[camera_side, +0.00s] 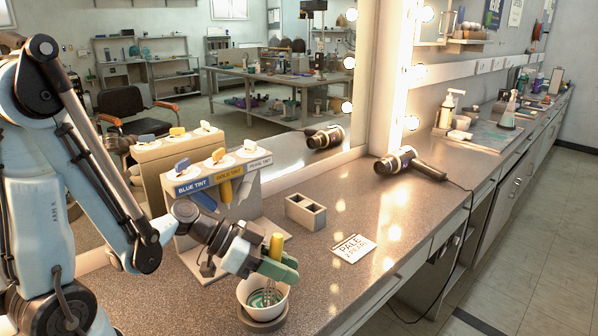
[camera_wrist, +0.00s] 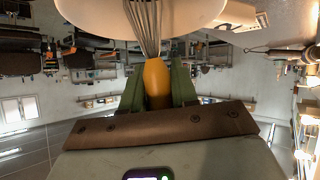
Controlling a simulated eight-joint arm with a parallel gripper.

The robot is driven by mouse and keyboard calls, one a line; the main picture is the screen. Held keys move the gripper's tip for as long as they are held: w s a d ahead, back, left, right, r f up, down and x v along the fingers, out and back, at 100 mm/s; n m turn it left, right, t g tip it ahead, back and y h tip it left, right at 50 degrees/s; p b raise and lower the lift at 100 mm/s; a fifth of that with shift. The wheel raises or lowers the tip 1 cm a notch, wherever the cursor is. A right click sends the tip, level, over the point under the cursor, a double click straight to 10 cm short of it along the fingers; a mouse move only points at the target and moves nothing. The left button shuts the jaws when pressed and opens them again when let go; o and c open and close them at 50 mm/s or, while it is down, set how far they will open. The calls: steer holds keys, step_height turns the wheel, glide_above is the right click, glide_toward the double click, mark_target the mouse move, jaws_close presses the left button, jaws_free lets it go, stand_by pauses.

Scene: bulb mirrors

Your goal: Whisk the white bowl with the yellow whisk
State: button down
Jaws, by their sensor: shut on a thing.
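The white bowl (camera_side: 244,296) stands on a round grey base (camera_side: 266,320) at the front of the counter. Teal-coloured contents show inside it. My gripper (camera_side: 277,265) is above the bowl, its green fingers shut on the yellow whisk (camera_side: 276,242). The whisk's handle points up and its wires reach down into the bowl. In the wrist view, the yellow handle (camera_wrist: 156,82) is between the green fingers, and the wires run up past the rim of the white bowl (camera_wrist: 95,18). How deep the wire tips sit in the contents cannot be told.
A dispenser rack (camera_side: 217,180) labelled blue, gold and pearl tint stands behind my gripper. A two-hole block (camera_side: 306,212), a card reading "PALE 2 PEARL" (camera_side: 352,248) and a hair dryer (camera_side: 415,166) lie on the counter. A lit mirror (camera_side: 290,150) backs it. Counter right of the bowl is clear.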

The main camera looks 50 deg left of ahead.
steer(key=shift+a, duration=1.05)
steer(key=shift+s+d, duration=0.1)
steer(key=shift+w+r, duration=0.2)
steer(key=shift+r, duration=0.75)
steer(key=shift+w+r, duration=0.2)
steer(key=shift+r, duration=0.8)
steer(key=shift+w+r, duration=0.2)
steer(key=shift+r, duration=0.75)
step_height(320, 180, up, 5)
glide_above(281, 284)
